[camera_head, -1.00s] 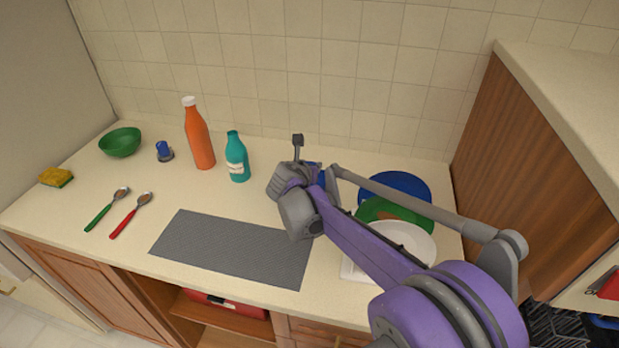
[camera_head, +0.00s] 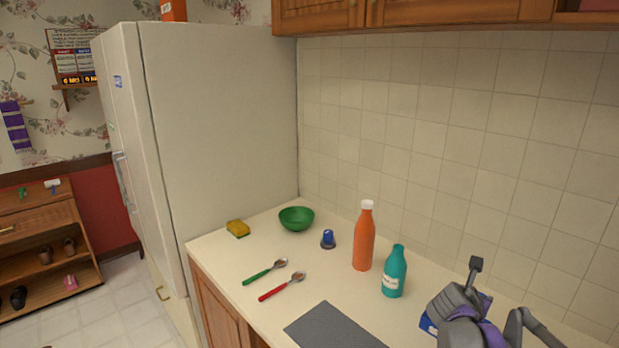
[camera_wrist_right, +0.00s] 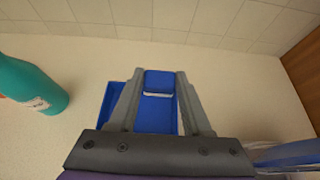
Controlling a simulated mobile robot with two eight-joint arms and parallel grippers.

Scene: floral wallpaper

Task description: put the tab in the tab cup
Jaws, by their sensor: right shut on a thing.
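A small blue tab (camera_wrist_right: 158,84) with a pale lower edge shows between the fingertips of my right gripper (camera_wrist_right: 160,76) in the right wrist view. The gripper is shut on it. A blue box (camera_wrist_right: 113,100) is below and around the fingers, over the counter; its corner shows in the head view (camera_head: 428,325) beside my right gripper (camera_head: 458,316). The fingertips are hidden in the head view. I cannot make out a tab cup in any current view. My left gripper is not in view.
A teal bottle (camera_head: 395,272) and orange bottle (camera_head: 364,238) stand left of my right gripper. Further left are a blue-and-grey item (camera_head: 328,239), green bowl (camera_head: 296,219), sponge (camera_head: 237,229), two spoons (camera_head: 283,286) and a grey mat (camera_head: 330,330). A fridge (camera_head: 225,120) borders the counter.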

